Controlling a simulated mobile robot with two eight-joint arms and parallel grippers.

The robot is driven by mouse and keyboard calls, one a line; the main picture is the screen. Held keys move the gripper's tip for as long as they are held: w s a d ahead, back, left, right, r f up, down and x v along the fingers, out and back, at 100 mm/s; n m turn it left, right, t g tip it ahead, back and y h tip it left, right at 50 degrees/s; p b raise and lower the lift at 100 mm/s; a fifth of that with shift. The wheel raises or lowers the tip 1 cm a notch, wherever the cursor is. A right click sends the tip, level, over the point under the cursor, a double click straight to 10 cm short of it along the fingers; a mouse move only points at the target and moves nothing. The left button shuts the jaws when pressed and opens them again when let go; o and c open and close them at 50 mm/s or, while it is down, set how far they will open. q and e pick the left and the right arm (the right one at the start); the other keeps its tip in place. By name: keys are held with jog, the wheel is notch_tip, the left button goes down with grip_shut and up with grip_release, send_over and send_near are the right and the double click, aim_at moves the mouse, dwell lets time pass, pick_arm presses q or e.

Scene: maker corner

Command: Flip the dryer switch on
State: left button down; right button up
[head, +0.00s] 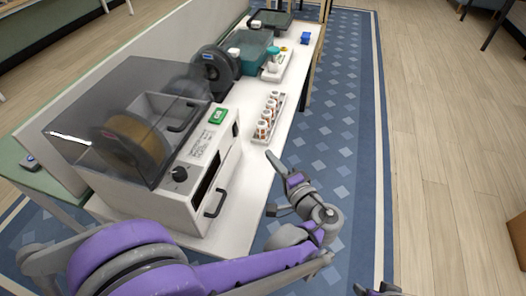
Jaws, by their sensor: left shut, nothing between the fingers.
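The dryer (196,205) is a white box with a clear smoky lid on the white table, with a spool (130,143) inside. Its sloped panel carries a black knob (180,174) and a green-framed part (217,116). A small dark part (235,129) sits on its front face, above a handle (215,203). I cannot tell which is the switch or its position. My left gripper (277,165) is shut and empty, right of the dryer and apart from it. Only a bit of what seems my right gripper (380,291) shows at the bottom edge.
A rack of small bottles (268,118) stands right of the dryer. Behind are a black spool (216,70), a teal bin (251,51), a white tray (278,68) and a blue block (305,38). A blue rug (345,110) and open wood floor lie right of the table.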

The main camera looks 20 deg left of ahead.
aim_at(236, 130)
pick_arm(q)
jog(key=w+a+f, duration=0.1)
jog(key=w+a, duration=0.4)
jog(key=a, duration=0.5)
jog(key=shift+w+a+f, duration=0.15)
jog(key=shift+w, duration=0.05)
jog(key=shift+a+f+b, duration=0.1)
jog(key=shift+a+b, duration=0.2)
jog(key=shift+d, duration=0.1)
